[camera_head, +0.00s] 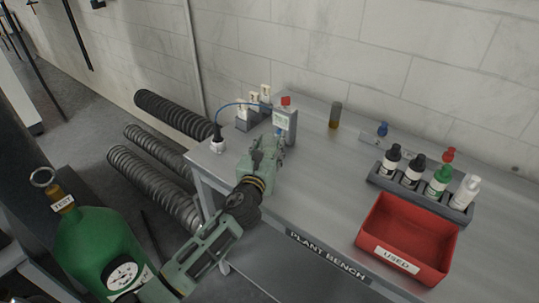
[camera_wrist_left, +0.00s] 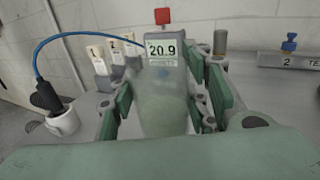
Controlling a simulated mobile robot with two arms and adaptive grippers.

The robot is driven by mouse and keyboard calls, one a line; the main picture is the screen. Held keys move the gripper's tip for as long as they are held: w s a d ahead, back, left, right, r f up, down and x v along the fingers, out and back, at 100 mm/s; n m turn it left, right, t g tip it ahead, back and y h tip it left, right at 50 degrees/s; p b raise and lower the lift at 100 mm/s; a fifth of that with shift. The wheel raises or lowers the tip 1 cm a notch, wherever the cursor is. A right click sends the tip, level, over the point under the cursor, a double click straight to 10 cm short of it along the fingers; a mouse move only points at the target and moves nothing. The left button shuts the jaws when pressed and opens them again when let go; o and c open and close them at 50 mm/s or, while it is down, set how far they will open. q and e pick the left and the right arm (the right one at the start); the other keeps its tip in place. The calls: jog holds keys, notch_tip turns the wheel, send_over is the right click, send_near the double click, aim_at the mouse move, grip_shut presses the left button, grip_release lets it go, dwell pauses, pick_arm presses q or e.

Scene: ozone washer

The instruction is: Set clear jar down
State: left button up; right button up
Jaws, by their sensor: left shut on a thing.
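My left gripper (camera_head: 277,148) is over the near left part of the bench, just in front of a grey meter (camera_head: 285,122). In the left wrist view, the green fingers of my left gripper (camera_wrist_left: 166,105) are shut on a pale, see-through body that looks like the clear jar (camera_wrist_left: 163,112). The meter (camera_wrist_left: 163,50) reads 20.9 and stands directly behind it. In the head view the jar is hidden by the gripper. I cannot tell whether its base touches the bench. My right gripper is not in view.
A blue cable runs from the meter to a black probe in a white cup (camera_head: 217,146). Numbered holders (camera_head: 250,118) stand behind. A vial (camera_head: 335,115), a bottle rack (camera_head: 376,179) and a red USED bin (camera_head: 364,240) are rightward. Bare bench (camera_head: 320,180) lies between.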

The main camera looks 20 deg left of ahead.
aim_at(270, 154)
pick_arm(q)
jog(key=shift+f+b, duration=0.5)
jog(key=shift+f, duration=1.4)
jog(key=o, duration=1.3)
jog(key=shift+f, duration=0.15)
jog(key=shift+o, duration=0.2)
jog(key=shift+r, duration=0.3)
jog(key=s, duration=1.2)
jog(key=shift+d+f+b, duration=0.15)
jog(key=shift+d+b, duration=0.15)
jog(key=shift+b, duration=0.05)
